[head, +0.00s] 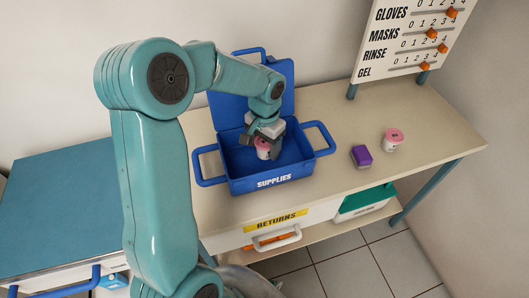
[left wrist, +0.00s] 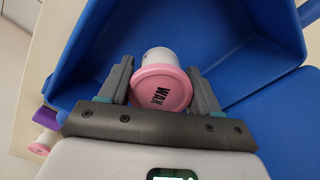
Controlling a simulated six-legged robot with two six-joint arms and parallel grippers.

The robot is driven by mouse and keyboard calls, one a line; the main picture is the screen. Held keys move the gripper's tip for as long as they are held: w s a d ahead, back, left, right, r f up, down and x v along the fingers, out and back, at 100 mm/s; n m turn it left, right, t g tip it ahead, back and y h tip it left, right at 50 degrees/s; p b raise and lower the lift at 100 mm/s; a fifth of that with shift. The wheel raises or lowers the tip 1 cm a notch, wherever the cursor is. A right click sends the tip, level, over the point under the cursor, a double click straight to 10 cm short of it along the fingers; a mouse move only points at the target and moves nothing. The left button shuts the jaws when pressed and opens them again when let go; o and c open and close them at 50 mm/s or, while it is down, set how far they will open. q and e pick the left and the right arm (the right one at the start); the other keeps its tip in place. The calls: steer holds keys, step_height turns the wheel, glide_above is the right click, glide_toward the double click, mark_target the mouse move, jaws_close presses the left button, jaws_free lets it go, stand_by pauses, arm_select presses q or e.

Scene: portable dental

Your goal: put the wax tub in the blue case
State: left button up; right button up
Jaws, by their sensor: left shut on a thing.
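The wax tub (left wrist: 163,88) is a small white cup with a pink lid marked WAX. My left gripper (left wrist: 162,85) is shut on it, one finger on each side. In the head view the wax tub (head: 263,148) is held within the opening of the blue case (head: 274,182), which is marked SUPPLIES and has its lid raised at the back. My left gripper (head: 262,142) reaches down into the case from above. I cannot tell whether the tub touches the case floor. My right gripper does not show.
A purple box (head: 361,156) and another pink-lidded white tub (head: 393,139) stand on the table (head: 440,140) right of the case. A board with sliders (head: 415,40) stands at the back right. A RETURNS drawer (head: 275,240) is below the table's front edge.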

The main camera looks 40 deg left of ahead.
mark_target(265, 153)
arm_select(q)
step_height(265, 153, down, 3)
steer(key=shift+s, duration=0.1)
steer(key=shift+f, duration=0.3)
steer(key=shift+f, duration=0.1)
steer(key=o, duration=1.1)
step_height(265, 153, up, 12)
steer(key=shift+r, duration=0.2)
